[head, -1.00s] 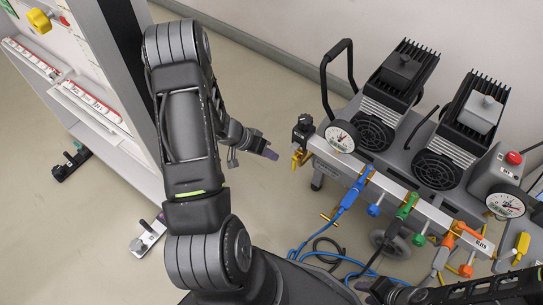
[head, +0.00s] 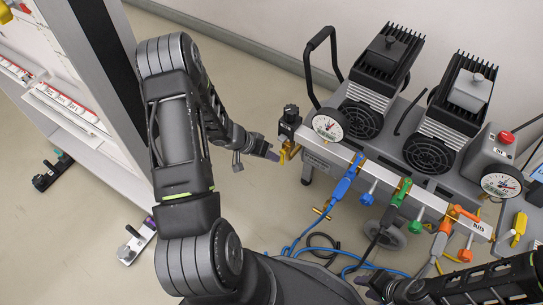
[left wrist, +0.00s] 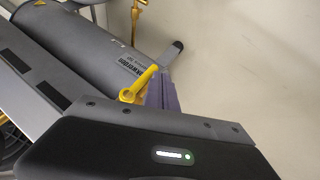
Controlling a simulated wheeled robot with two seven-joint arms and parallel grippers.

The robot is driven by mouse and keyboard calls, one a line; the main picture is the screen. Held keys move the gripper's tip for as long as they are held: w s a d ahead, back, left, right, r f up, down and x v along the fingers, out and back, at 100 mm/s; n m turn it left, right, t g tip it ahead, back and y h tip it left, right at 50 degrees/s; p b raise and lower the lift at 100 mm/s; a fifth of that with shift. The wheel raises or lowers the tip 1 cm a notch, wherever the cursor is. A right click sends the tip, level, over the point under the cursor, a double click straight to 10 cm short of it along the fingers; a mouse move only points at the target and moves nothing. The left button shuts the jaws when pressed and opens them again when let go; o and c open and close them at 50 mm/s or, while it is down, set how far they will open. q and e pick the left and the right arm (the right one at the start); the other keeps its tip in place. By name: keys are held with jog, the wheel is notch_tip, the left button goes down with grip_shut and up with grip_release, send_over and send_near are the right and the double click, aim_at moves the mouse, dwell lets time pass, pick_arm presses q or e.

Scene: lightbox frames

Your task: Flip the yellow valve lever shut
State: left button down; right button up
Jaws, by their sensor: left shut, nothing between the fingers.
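The yellow valve lever (head: 283,157) hangs at the left end of the compressor's manifold, below a black regulator. My left gripper (head: 271,155) is shut and empty, with its purple fingertips just left of the lever. In the left wrist view the yellow lever (left wrist: 139,84) lies slantwise beside the shut purple fingers (left wrist: 162,94); whether they touch is unclear. My right gripper (head: 369,285) is low in the head view, away from this lever, and its fingers are too small to judge.
The grey compressor (head: 350,172) carries gauges and blue, green and orange valves along its front. Another yellow handle (head: 519,225) is at the far right. Blue hoses (head: 290,246) hang below.

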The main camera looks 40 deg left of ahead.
jog(key=shift+r, duration=0.15)
pick_arm(q)
jog(key=shift+h+p, duration=0.3)
jog(key=shift+p, duration=0.05)
pick_arm(e)
jog(key=shift+s+a+r, duration=0.1)
jog(key=shift+r, duration=0.15)
